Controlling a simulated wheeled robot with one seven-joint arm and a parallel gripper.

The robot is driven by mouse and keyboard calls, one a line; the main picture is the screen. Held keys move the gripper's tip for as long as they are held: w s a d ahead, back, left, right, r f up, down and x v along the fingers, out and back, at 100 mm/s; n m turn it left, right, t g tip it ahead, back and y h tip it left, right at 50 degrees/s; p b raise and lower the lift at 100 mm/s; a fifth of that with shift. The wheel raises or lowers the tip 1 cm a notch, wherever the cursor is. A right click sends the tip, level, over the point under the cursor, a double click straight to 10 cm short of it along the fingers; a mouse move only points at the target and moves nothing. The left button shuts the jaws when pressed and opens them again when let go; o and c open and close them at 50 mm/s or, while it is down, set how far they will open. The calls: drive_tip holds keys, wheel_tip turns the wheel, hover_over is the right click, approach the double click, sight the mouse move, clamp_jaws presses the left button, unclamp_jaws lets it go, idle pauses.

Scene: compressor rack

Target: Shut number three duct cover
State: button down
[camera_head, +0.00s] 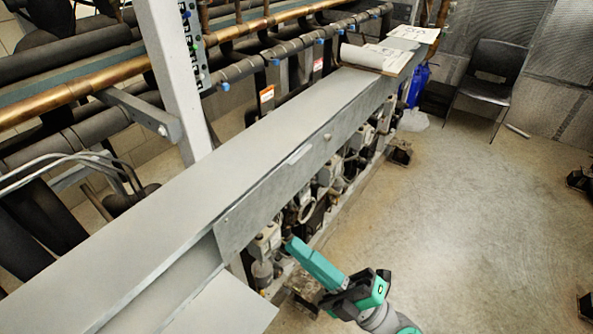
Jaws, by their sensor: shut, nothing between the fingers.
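A long grey metal duct (200,205) runs diagonally from the lower left to the upper right. A vertical front cover (290,170) lies flat along its side in the middle, with a small pale strip and a round knob. At the bottom left, a lighter grey flap (225,305) stands out from the duct's side, and a recess (170,285) shows behind it. I see no number on either cover, so I cannot tell which is number three. My gripper (291,243), teal with shut, empty fingers, points up-left just below the middle cover, to the right of the flap.
Compressor parts and pipes (325,180) fill the space below the duct. A grey post (172,75) and copper pipes (80,92) stand behind it. Papers (375,57) lie on its far end. A black chair (490,75) stands far right. The floor (470,220) at right is mostly clear.

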drive_tip(key=w+d+r+n+g+h, duration=0.2)
drive_tip(key=w+d+h, duration=0.1)
drive_tip(key=w+d, duration=0.15)
drive_tip(key=m+h, duration=0.1)
drive_tip(key=h, duration=0.2)
approach(283, 165)
drive_tip(key=shift+t, duration=0.4)
drive_tip(key=x, duration=0.6)
drive_tip(key=shift+a, duration=0.3)
drive_tip(key=shift+x, duration=0.85)
drive_tip(key=shift+r, duration=0.1)
